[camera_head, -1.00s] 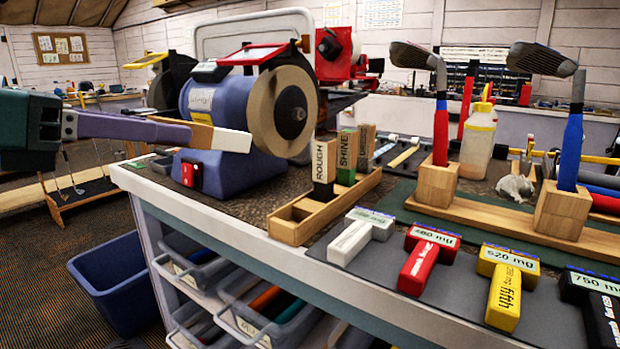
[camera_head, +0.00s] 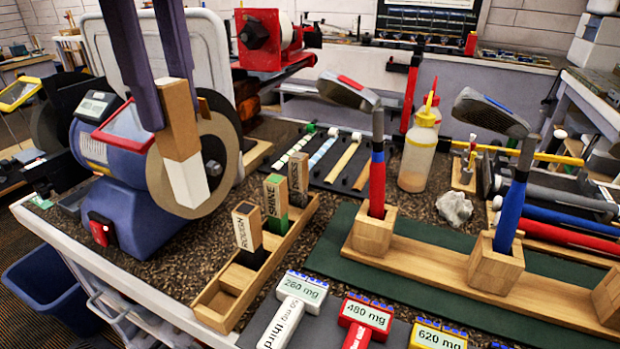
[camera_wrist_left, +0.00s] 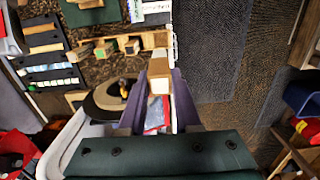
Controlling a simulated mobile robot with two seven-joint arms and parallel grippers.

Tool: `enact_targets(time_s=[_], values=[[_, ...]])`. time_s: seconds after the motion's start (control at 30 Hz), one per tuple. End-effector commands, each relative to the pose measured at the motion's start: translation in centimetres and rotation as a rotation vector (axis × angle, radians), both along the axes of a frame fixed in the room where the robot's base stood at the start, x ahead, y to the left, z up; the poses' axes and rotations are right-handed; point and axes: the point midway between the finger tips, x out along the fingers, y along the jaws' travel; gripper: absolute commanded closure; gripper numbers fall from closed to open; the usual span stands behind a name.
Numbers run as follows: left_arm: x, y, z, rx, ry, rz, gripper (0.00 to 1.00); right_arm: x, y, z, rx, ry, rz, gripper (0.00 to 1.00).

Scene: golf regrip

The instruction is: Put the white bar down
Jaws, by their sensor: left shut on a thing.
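The white bar (camera_head: 186,180), white at its lower end and tan wood above, hangs slightly tilted in my left gripper (camera_head: 168,100). My left gripper is shut on its wooden part, with the fingers pointing down. The bar is in front of the grinder's wheel in the head view, above the bench. In the left wrist view the bar (camera_wrist_left: 158,68) sticks out between the fingertips (camera_wrist_left: 158,100). A wooden tray (camera_head: 213,305) holds upright blocks marked ROUGH (camera_head: 247,228) and SHINE (camera_head: 275,203), and a third block (camera_head: 298,178). Its near end has empty room. My right gripper is not in view.
The blue grinder (camera_head: 130,205) stands left of the tray. Golf clubs stand in wooden blocks (camera_head: 374,232) at the right. Labelled weights (camera_head: 303,290) lie in front. A bottle (camera_head: 418,150) stands behind. Speckled bench top (camera_head: 185,265) is clear beside the tray.

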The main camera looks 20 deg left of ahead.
Motion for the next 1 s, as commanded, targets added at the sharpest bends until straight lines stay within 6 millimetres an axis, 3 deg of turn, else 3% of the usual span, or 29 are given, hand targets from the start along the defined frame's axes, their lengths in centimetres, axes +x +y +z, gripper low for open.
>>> enact_targets(time_s=[0.1,0.4,0.83,1.0], values=[[-0.2,-0.1,-4.0,-0.003,0.010,0.000,1.00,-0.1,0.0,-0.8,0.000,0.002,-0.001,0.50],[-0.1,-0.1,-11.6,-0.004,0.006,0.002,1.00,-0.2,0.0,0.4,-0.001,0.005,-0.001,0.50],[-0.1,-0.1,-17.2,-0.006,0.004,0.003,1.00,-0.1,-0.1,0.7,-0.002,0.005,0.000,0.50],[0.0,-0.1,-18.0,-0.004,0.000,0.000,1.00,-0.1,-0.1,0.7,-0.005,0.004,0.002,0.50]])
